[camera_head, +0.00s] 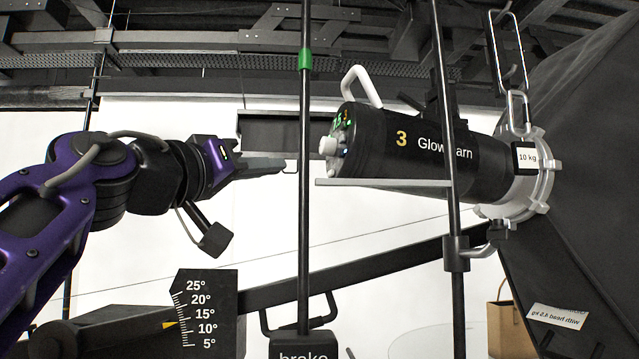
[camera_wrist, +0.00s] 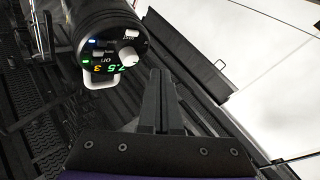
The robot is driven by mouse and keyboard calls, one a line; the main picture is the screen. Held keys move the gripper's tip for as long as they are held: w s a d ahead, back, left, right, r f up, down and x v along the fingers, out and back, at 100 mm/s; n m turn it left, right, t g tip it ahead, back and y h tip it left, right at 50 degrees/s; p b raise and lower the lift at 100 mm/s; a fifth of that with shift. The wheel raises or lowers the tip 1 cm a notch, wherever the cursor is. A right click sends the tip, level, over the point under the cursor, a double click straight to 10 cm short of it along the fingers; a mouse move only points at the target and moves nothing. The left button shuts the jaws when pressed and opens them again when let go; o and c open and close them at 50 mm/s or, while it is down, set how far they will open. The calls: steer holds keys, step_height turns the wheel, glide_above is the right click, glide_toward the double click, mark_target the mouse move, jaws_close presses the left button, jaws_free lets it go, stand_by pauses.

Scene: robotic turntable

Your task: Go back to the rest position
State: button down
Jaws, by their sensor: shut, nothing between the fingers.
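My gripper (camera_head: 284,164) is at the left of the lamp in the head view, at the end of my purple and black arm. Its fingers point right and are shut with nothing between them. In the wrist view the gripper fingers (camera_wrist: 160,76) lie close together in the lower middle. The black studio lamp (camera_head: 380,145), marked "3", is right of my fingertips, with a visible gap between. Its back panel shows in the wrist view (camera_wrist: 112,55), with a white knob, switches and lit green and orange digits.
A black pole (camera_head: 304,230) with a green band stands between the fingertips and the lamp in the picture. A second pole (camera_head: 437,60) crosses the lamp. A large black softbox (camera_head: 585,170) is at right. An angle scale (camera_head: 206,312) and a "brake" block (camera_head: 303,346) are below.

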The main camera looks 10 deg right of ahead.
steer(key=shift+d, duration=0.1)
steer(key=a+p, duration=0.1)
steer(key=a, duration=0.1)
steer(key=a+p, duration=0.1)
steer(key=a, duration=0.1)
steer(key=shift+s+a+r, duration=0.1)
steer(key=shift+s+r, duration=0.1)
stand_by(0.4)
